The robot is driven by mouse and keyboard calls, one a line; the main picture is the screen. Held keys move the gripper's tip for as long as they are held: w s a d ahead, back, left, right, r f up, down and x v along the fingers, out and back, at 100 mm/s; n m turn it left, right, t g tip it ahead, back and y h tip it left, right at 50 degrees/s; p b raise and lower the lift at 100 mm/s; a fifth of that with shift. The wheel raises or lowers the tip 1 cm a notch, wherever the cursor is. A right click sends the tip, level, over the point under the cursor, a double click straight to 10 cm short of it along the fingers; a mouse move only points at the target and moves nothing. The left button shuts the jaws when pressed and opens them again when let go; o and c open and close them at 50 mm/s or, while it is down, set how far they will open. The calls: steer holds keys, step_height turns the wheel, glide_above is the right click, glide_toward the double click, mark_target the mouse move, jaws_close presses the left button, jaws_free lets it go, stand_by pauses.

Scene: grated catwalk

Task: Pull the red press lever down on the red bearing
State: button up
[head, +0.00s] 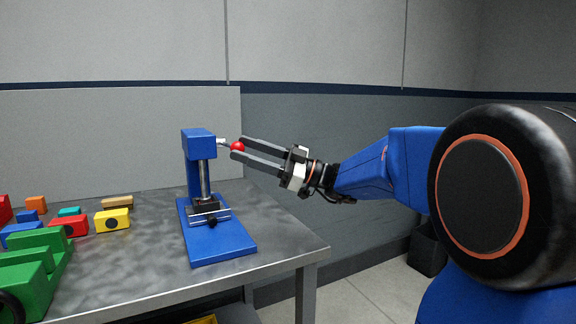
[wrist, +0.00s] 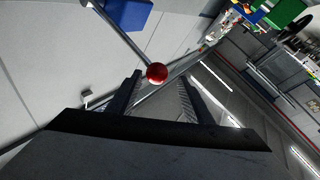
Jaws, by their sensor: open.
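The blue press (head: 198,145) stands on the table with a steel ram and a blue base plate. A short lever with a red ball knob (head: 237,147) sticks out from the right of its head. In the wrist view, the knob (wrist: 157,74) sits at the end of a thin grey rod. My gripper (head: 240,146) is open, with its fingertips on either side of the knob; contact cannot be told. A red block with a dark round bore, likely the red bearing (head: 59,223), lies on the table left of the press. A small dark holder (head: 206,206) is under the ram.
Yellow (head: 122,219) and green (head: 40,243) blocks and several other coloured pieces fill the left of the metal table (head: 160,275). A grey wall panel (head: 120,135) stands behind. The space right of the press is free except for my arm.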

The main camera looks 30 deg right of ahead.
steer(key=v, duration=1.1)
steer(key=shift+a, duration=0.1)
